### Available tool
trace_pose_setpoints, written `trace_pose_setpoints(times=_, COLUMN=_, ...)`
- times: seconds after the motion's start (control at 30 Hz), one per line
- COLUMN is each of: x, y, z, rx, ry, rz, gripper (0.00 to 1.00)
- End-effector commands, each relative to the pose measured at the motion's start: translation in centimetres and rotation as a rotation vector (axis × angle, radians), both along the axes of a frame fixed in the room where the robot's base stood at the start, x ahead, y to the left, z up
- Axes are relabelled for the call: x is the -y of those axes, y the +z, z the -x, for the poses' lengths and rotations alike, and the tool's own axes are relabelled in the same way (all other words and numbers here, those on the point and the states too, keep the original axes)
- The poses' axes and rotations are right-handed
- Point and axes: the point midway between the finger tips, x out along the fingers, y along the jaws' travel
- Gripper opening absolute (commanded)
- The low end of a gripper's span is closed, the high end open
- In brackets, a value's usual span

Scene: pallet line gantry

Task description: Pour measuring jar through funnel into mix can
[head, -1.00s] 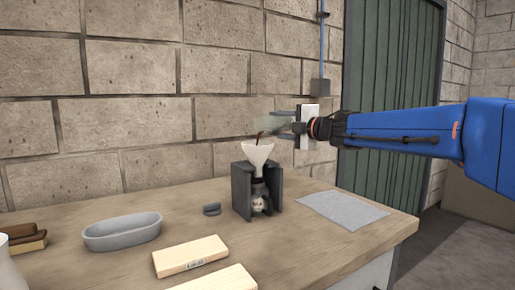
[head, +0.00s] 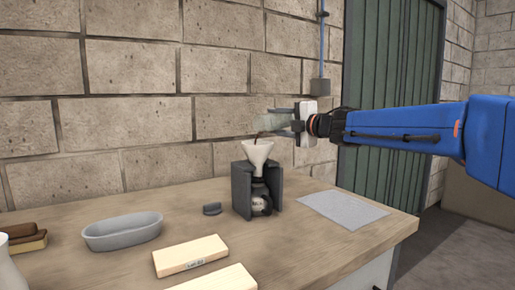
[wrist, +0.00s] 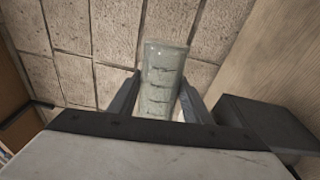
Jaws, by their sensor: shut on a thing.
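The measuring jar (head: 272,122) is clear, greyish-green and tipped over to the left above the funnel. My gripper (head: 291,120) is shut on it. In the wrist view the jar (wrist: 162,75) lies between both fingers, with dark marks along its side. A thin dark streak runs from the jar's mouth down toward the funnel. The white funnel (head: 257,154) stands upright below the mouth. The mix can (head: 260,201) is under the funnel, partly hidden by a dark open-fronted holder (head: 241,190). Its contents cannot be made out.
A grey oval dish (head: 122,232), pale wooden blocks (head: 190,256) and a small dark grey piece (head: 211,209) lie on the wooden bench (head: 130,265). A grey sheet (head: 343,210) lies right of the holder. The block wall stands close behind.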

Motion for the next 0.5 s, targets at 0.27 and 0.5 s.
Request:
trace_pose_setpoints(times=0.27, x=-0.08, y=0.28, z=0.09, rx=0.023, ry=0.000, rz=0.023, gripper=0.16)
trace_pose_setpoints(times=0.5, x=-0.20, y=0.53, z=0.20, rx=0.047, ry=0.000, rz=0.049, gripper=0.16)
